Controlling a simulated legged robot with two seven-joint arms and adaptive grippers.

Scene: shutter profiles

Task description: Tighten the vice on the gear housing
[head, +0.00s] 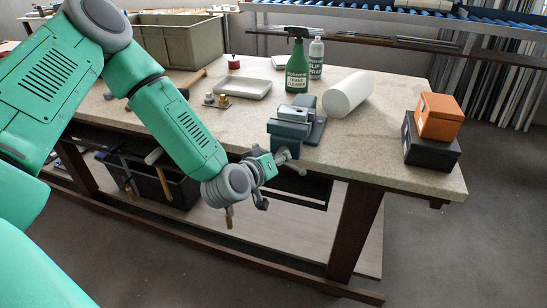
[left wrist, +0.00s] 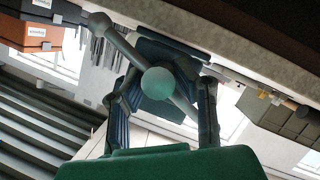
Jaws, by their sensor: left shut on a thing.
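The blue-grey vice (head: 287,130) stands at the front edge of the workbench. A light metallic block, which looks like the gear housing (head: 293,114), sits between its jaws; I cannot tell how firmly it is clamped. My left gripper (head: 275,160) is at the vice's front, just off the bench edge, shut on the vice handle. In the left wrist view the grey handle bar (left wrist: 122,42) runs diagonally between the fingers (left wrist: 163,80), with a pale green round end in front of it. The dark vice body (left wrist: 172,52) is behind. My right gripper is not in view.
A white cylinder (head: 348,93) lies right of the vice. A green spray bottle (head: 297,65) and another bottle (head: 316,58) stand behind. An orange box (head: 438,116) sits on a black box (head: 430,146) at right. A grey tray (head: 242,88) lies left. Bench (head: 385,155) front-right is clear.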

